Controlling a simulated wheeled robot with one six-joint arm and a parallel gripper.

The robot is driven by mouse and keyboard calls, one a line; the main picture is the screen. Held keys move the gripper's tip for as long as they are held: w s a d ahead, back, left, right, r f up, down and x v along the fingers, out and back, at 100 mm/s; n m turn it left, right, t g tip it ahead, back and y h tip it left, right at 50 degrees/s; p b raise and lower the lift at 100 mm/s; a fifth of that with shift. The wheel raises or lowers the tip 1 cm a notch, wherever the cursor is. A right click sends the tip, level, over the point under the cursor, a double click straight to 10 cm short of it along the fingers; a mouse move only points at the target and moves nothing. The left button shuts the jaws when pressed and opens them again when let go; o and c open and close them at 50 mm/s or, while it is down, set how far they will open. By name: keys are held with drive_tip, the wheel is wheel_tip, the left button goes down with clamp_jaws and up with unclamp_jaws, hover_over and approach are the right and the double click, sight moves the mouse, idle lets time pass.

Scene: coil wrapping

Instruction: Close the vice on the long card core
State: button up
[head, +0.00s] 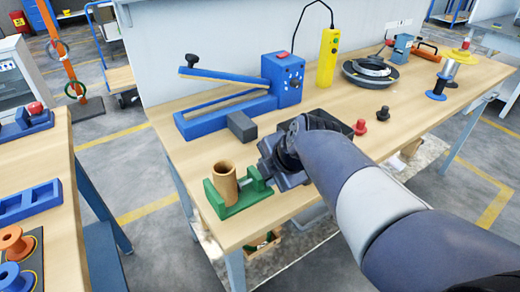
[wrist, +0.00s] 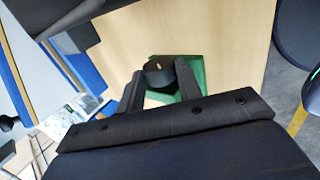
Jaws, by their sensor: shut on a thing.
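The green vice (head: 235,207) stands at the front left corner of the wooden bench. The long card core (head: 224,184), a brown open tube, stands upright between the vice's jaws. Whether both jaws touch it I cannot tell. My gripper (head: 266,172) is at the vice's right end. In the wrist view my gripper (wrist: 160,80) has its fingers on either side of a dark round knob (wrist: 158,72), shut on it. Part of the green vice (wrist: 196,72) shows behind the fingers. The core cannot be made out in the wrist view.
A dark grey block (head: 241,126) and a blue lever tool (head: 225,105) stand behind the vice. A yellow control box (head: 327,57), a black reel (head: 369,71) and red and black knobs (head: 360,127) lie farther right. A second bench (head: 62,150) stands at left, across a gap.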

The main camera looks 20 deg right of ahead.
drive_tip(key=shift+w+r+g+p, duration=0.1)
drive_tip(key=shift+r+g+p, duration=0.3)
drive_tip(key=shift+p, duration=0.85)
drive_tip(key=shift+w+a+g+h+p, duration=0.1)
drive_tip(key=shift+g+h+p, duration=0.4)
drive_tip(key=shift+p, duration=0.7)
drive_tip(key=shift+w+g+p, duration=0.1)
drive_tip(key=shift+g+p, duration=0.5)
drive_tip(key=shift+p, duration=0.3)
drive_tip(key=shift+f, duration=0.25)
